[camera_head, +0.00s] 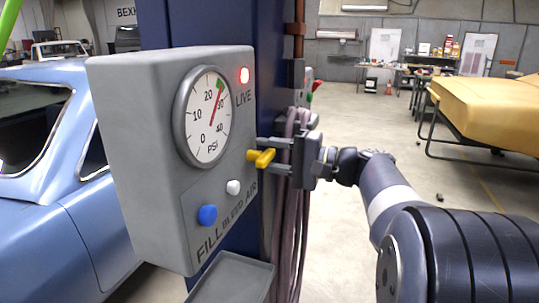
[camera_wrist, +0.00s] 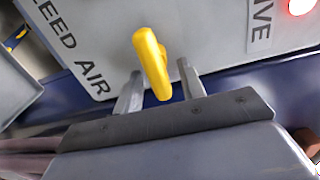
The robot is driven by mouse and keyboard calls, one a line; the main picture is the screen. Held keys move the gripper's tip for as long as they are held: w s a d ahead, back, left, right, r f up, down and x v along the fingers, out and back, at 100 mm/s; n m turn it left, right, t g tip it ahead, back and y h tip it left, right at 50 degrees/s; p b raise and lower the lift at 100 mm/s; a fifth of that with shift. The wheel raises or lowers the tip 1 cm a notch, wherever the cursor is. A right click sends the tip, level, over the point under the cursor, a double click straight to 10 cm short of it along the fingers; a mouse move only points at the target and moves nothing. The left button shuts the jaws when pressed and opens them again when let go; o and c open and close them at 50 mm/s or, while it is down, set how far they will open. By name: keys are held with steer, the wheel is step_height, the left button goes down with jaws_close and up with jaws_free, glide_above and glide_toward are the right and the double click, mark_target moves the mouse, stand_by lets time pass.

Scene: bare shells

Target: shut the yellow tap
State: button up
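The yellow tap (camera_head: 261,158) sticks out of the right edge of the grey gauge box (camera_head: 130,150), by the "AIR" label. Its lever points out from the box in the head view. In the wrist view the yellow tap (camera_wrist: 152,62) stands between my two fingers, with gaps on both sides. My gripper (camera_head: 274,156) is open around the tap, reaching in from the right; it also shows in the wrist view (camera_wrist: 160,88). The gauge (camera_head: 203,117) has its red needle between 20 and 30 PSI, near a green mark. A red lamp marked LIVE (camera_head: 244,75) is lit.
A blue button (camera_head: 207,214) and a white button (camera_head: 233,187) sit below the gauge. A grey tray (camera_head: 232,280) is under the box. Hoses (camera_head: 290,215) hang on the blue post just below my gripper. A blue car (camera_head: 60,200) stands left; open floor lies right.

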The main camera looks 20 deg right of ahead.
steer(key=b+v, duration=0.1)
steer(key=v, duration=1)
steer(key=shift+b, duration=0.35)
steer(key=shift+w+a, duration=0.1)
steer(key=p+x, duration=0.1)
steer(key=x, duration=1)
steer(key=shift+p, duration=0.4)
